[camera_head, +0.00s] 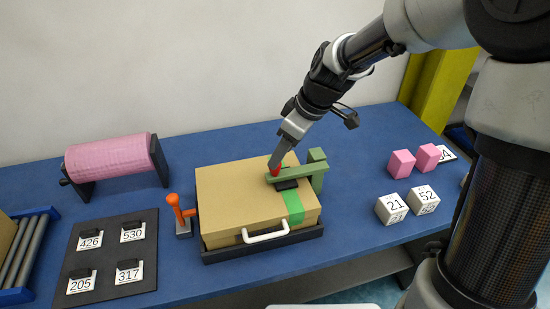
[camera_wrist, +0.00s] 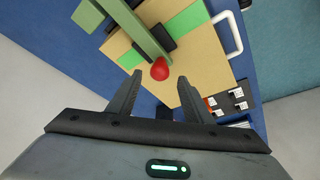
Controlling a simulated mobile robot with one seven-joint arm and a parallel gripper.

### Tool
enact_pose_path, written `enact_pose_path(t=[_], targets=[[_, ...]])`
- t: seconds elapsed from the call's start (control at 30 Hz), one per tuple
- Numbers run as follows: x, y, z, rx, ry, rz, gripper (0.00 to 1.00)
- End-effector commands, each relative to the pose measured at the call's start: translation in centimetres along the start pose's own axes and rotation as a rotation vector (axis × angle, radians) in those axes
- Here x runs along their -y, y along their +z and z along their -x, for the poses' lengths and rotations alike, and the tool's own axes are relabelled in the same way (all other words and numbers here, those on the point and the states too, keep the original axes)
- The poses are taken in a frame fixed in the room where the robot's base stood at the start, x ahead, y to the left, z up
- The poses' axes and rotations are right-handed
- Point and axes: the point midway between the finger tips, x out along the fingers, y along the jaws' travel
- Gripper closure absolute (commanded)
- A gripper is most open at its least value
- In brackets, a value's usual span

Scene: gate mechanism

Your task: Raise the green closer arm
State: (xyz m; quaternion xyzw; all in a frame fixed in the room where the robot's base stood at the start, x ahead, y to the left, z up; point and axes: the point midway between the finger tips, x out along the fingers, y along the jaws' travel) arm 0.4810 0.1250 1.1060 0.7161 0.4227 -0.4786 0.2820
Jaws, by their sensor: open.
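The green closer arm (camera_head: 290,173) reaches left from a green post (camera_head: 317,170) and lies low over the top of a tan box (camera_head: 235,195), near a green strip (camera_head: 293,206). A black pad (camera_head: 286,185) sits under the arm. A red knob (camera_wrist: 160,69) is at the arm's free end; in the head view it is partly hidden by my gripper (camera_head: 274,163). In the wrist view my gripper (camera_wrist: 157,93) is open, with the knob just ahead between the fingertips. I cannot tell whether a finger touches it. The arm (camera_wrist: 145,35) also shows there.
The box sits in a dark tray (camera_head: 265,245) with a white handle (camera_head: 265,234) at the front. An orange lever (camera_head: 177,208) stands at its left. A pink roll (camera_head: 110,157), a black number board (camera_head: 108,250), pink cubes (camera_head: 401,163) and numbered white cubes (camera_head: 391,207) stand around.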

Motion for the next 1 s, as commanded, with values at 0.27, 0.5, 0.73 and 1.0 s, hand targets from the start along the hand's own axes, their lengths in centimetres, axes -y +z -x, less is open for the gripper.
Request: enact_pose_path(t=[0.27, 0.5, 0.73, 1.0], targets=[[0.0, 0.0, -4.8, 0.001, -0.002, 0.000, 0.54], [0.0, 0.0, -6.0, 0.001, 0.001, 0.000, 0.54], [0.0, 0.0, -6.0, 0.000, 0.001, 0.000, 0.56], [0.0, 0.0, -5.9, 0.000, 0.001, 0.000, 1.00]])
